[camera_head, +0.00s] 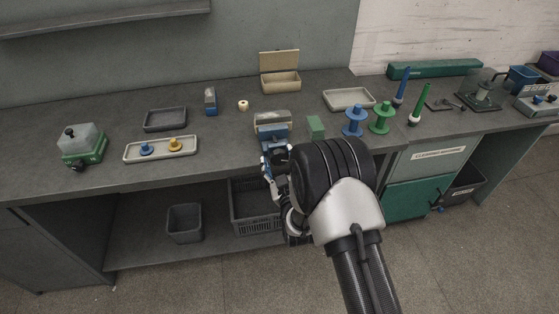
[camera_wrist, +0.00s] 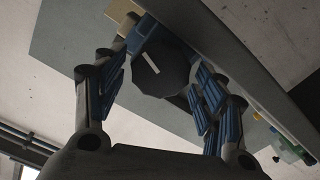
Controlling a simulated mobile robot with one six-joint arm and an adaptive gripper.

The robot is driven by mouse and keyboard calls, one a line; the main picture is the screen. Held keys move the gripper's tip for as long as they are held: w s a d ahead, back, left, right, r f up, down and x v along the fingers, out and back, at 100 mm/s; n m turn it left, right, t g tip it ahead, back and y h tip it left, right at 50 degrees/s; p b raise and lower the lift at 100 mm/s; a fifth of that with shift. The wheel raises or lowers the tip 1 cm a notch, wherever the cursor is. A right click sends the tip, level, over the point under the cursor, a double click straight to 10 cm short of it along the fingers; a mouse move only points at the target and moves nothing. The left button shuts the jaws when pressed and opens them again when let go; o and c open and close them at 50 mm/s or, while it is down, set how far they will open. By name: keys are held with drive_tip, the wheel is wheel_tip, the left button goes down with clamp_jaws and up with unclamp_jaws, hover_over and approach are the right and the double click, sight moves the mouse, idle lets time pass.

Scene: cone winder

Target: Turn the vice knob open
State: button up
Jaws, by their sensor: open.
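The vice (camera_head: 272,128), blue with a pale top, stands at the bench's front edge in the head view. Its knob (camera_wrist: 160,72) shows in the wrist view as a dark, many-sided disc with a short white mark near its middle, the mark slightly tilted. My gripper (camera_wrist: 160,80) is open, with blue-padded fingers on the left and right of the knob. Whether the right finger touches the knob, I cannot tell. In the head view my gripper (camera_head: 274,168) is at the front of the vice, and the knob is hidden there by my gripper and wrist.
A green block (camera_head: 315,127) and blue and green spools (camera_head: 354,120) stand right of the vice. A beige open box (camera_head: 280,80) is behind it. A tray with two small knobs (camera_head: 161,149) lies left. A grey crate (camera_head: 250,204) sits below the bench.

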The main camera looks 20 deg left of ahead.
idle(0.3)
drive_tip(key=v, duration=1.2)
drive_tip(key=shift+s, duration=0.1)
